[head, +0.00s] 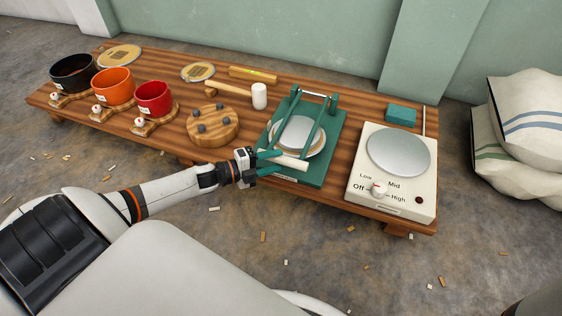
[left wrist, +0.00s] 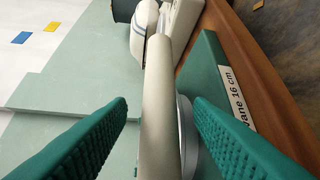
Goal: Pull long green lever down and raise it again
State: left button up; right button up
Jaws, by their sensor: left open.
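The green press (head: 318,172) stands on the wooden board, with a round silver plate (head: 297,132) on its base. Its long green lever (head: 315,139) is hinged at the back and slopes down toward the front. The lever's cream handle bar (head: 294,163) is low, near the front edge of the base. My left gripper (head: 280,160) is at the left end of this bar, with its green fingers open. In the left wrist view the bar (left wrist: 157,100) runs between the two open fingers (left wrist: 160,104), with gaps showing beside it. My right gripper is not in view.
A white hot plate (head: 392,182) with a knob stands right of the press. A mallet (head: 259,96), a round wooden block with pegs (head: 212,128) and black, orange and red drum shells (head: 153,97) are to the left. Sacks (head: 520,125) lie at the far right.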

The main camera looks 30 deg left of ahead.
pick_arm(q)
jog(key=shift+b+x, duration=0.5)
jog(key=shift+x, duration=0.95)
jog(key=shift+c, duration=0.6)
grip_shut()
